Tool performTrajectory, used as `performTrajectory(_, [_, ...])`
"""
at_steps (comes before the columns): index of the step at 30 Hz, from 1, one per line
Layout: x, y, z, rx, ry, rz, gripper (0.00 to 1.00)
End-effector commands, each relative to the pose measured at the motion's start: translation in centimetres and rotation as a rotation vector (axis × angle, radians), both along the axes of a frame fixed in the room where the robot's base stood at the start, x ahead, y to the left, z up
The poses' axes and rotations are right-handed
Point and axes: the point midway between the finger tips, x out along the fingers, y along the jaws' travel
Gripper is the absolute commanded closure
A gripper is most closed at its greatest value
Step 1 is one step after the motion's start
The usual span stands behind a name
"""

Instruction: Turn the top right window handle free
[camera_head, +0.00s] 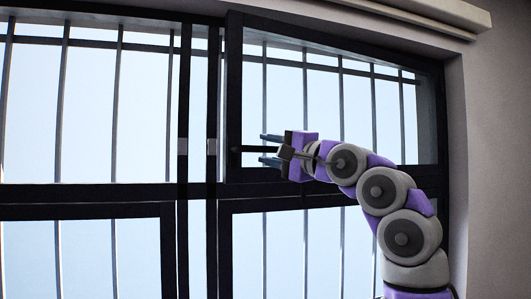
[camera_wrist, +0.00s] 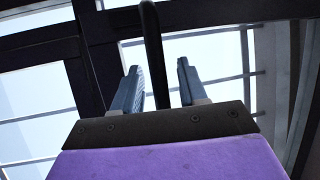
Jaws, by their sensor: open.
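The window handle (camera_head: 247,149) is a dark bar on the left upright of the top right window (camera_head: 235,100), sticking out to the right. My gripper (camera_head: 265,149) is at the handle from the right, its two fingers open, one above and one below it. In the wrist view the handle (camera_wrist: 152,45) is a dark rounded bar reaching down between the open fingers (camera_wrist: 158,75). It looks nearer the left finger, with a gap to the right finger. I cannot tell whether it touches either finger.
Dark vertical bars (camera_head: 305,90) stand behind the glass. A thick dark crossbar (camera_head: 100,194) runs below the upper windows. A grey wall (camera_head: 500,150) is at the right, with a pale box-like ledge (camera_head: 430,14) above the window.

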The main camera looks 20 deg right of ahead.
Motion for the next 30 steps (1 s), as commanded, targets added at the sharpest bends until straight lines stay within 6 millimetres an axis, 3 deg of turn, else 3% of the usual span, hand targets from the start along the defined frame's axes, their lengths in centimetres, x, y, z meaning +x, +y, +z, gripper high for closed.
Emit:
performTrajectory(18, [-11.0, -6.5, -2.6, -0.001, 0.001, -0.005, 0.58])
performTrajectory(24, [-12.6, -7.4, -2.9, -0.001, 0.004, -0.004, 0.58])
performTrajectory(30, [-13.0, -7.5, -3.0, -0.001, 0.004, -0.001, 0.58])
